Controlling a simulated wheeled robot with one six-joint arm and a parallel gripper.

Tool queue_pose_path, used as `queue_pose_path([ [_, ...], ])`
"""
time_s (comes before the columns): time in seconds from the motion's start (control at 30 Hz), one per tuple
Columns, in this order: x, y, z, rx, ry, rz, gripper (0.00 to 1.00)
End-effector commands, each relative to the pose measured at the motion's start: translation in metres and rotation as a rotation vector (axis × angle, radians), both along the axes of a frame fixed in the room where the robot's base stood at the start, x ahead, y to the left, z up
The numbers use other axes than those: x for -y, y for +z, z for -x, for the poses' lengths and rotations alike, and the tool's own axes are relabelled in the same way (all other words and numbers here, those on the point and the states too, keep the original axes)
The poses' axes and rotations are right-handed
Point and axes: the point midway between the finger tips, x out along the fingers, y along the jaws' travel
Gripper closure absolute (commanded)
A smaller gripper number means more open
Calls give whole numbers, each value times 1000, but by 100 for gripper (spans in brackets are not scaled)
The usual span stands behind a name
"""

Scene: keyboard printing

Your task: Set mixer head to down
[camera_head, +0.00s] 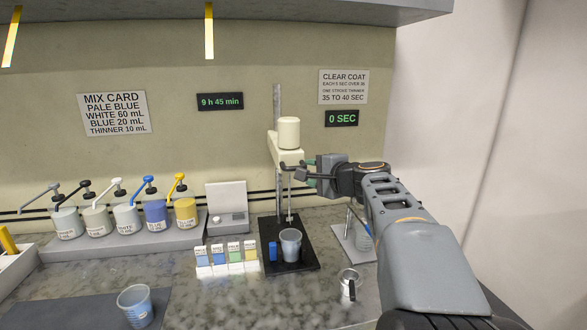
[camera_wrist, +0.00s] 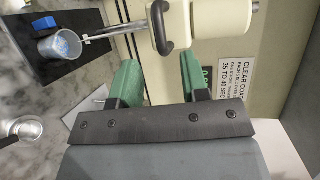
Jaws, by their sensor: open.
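The cream mixer head (camera_head: 286,152) sits on a metal post (camera_head: 277,105) with a black base (camera_head: 303,262). A thin stirrer shaft (camera_head: 290,205) hangs from it, with its lower end near the mouth of a clear cup (camera_head: 291,246) on the base. The mixer head also shows in the wrist view (camera_wrist: 208,18), with a black loop handle (camera_wrist: 158,32) on its side. My gripper (camera_wrist: 160,70) is open, its green fingers pointing at the handle, which lies just beyond the fingertips. In the head view my gripper (camera_head: 308,173) is right of the mixer head. Whether it touches the handle I cannot tell.
A small blue block (camera_head: 273,251) is beside the cup on the base. A metal cup (camera_head: 348,284) stands in front right. Labelled sample cards (camera_head: 227,262), a scale (camera_head: 228,220) and pump pots (camera_head: 155,213) stand left. A measuring cup (camera_head: 135,305) is at front left.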

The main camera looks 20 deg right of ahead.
Motion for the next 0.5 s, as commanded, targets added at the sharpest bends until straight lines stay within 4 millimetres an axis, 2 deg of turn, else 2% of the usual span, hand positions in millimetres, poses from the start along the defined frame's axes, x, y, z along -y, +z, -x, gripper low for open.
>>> queue_pose_path([
  [0.2,-10,-8,-41,-5,4,0,58],
  [0.5,-17,-16,-77,-3,3,2,58],
])
